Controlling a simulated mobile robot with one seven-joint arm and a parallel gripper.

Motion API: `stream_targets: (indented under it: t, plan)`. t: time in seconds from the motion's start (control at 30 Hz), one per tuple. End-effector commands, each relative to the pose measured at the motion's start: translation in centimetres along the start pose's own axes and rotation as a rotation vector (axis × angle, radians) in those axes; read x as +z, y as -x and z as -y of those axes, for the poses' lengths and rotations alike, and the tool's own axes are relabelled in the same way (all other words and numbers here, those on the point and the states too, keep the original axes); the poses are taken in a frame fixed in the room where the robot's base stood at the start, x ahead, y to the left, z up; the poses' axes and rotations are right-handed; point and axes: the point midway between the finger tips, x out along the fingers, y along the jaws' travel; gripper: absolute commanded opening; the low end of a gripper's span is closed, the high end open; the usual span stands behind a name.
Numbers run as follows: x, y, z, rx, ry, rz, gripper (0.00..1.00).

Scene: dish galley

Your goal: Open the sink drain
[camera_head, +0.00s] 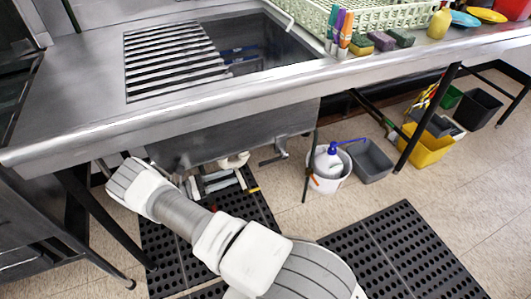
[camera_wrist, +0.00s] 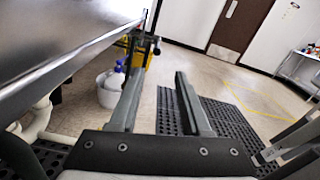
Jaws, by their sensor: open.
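The steel sink basin (camera_head: 270,45) is set in the counter, partly covered by a slatted metal rack (camera_head: 170,55). I cannot see its drain opening from above. Under the basin a white drain pipe (camera_head: 234,161) shows, and right of it a grey metal handle-like part (camera_head: 272,157), perhaps the drain lever; its setting cannot be told. In the wrist view a white pipe (camera_wrist: 38,118) is at the left, beside my gripper. My gripper (camera_wrist: 159,76) is open and empty, below the counter, its fingers apart. In the head view my arm reaches under the counter's front edge, and the fingers are not clear.
A white bucket (camera_head: 329,172) holding a blue-topped bottle, a grey bin (camera_head: 369,160) and a yellow bucket (camera_head: 428,147) stand on the floor to the right. Counter legs (camera_head: 427,118) and black perforated mats (camera_head: 405,255) are nearby. Floor beyond the fingers is fairly clear.

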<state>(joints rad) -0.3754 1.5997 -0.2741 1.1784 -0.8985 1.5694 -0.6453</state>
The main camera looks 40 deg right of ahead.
Motion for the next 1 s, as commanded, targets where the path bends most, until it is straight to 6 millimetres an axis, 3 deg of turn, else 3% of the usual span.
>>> stream_targets:
  t: [0.27, 0.8, 1.0]
  plan:
    - [0.0, -1.2, 0.0, 0.000, 0.003, 0.005, 0.48]
    - [-0.1, -12.4, 0.1, -0.003, 0.002, 0.003, 0.48]
    - [-0.1, -15.8, 0.0, -0.002, 0.001, 0.002, 0.48]
